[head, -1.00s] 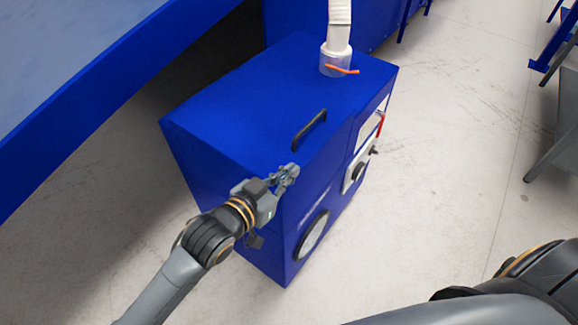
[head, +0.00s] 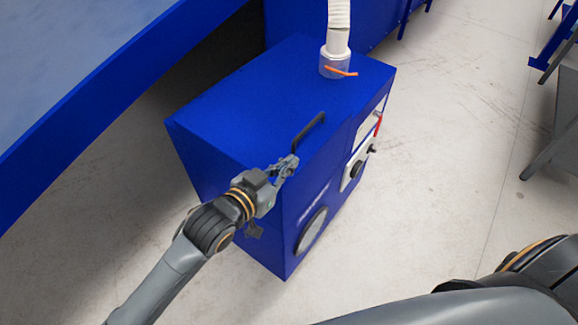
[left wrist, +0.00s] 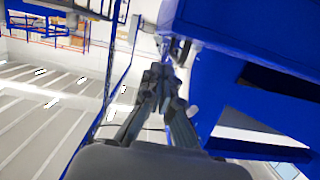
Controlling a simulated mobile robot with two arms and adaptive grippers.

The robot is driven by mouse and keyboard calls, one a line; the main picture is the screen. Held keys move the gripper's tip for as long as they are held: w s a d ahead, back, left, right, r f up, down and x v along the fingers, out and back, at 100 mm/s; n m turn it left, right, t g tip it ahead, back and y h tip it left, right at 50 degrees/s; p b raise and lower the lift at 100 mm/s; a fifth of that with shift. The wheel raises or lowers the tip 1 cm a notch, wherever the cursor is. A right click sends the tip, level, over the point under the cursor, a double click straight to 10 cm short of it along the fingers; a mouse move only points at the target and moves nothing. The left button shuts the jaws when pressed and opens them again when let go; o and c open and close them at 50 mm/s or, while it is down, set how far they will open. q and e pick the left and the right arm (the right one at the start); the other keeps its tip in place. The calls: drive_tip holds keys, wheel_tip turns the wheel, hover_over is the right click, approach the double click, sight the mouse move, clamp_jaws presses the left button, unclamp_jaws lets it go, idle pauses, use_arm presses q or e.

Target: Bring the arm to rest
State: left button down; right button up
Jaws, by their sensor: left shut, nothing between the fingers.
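My left gripper (head: 287,166) is in the middle of the head view, in front of the top front edge of a blue machine box (head: 260,95). Its fingers are together with nothing between them. In that view they lie just below the black handle (head: 308,131) on the box's top; whether they touch the box, I cannot tell. In the left wrist view the closed fingers (left wrist: 172,58) point up the picture, with blue surfaces to their right. My right arm shows at the lower right of the head view, but its gripper is outside the picture.
A white hose (head: 339,20) rises from a collar with an orange lever on the box. The front has a control panel (head: 357,170) and a round port (head: 311,231). A blue-edged table (head: 95,95) lies left.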

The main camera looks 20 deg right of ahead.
use_arm(q)
drive_tip(key=shift+b+v, duration=0.65)
drive_tip(key=shift+v, duration=0.6)
drive_tip(key=v, duration=0.7)
drive_tip(key=shift+a+r, duration=0.25)
drive_tip(key=shift+r, duration=0.1)
use_arm(e)
drive_tip(key=shift+s+f, duration=0.1)
drive_tip(key=shift+f, duration=0.1)
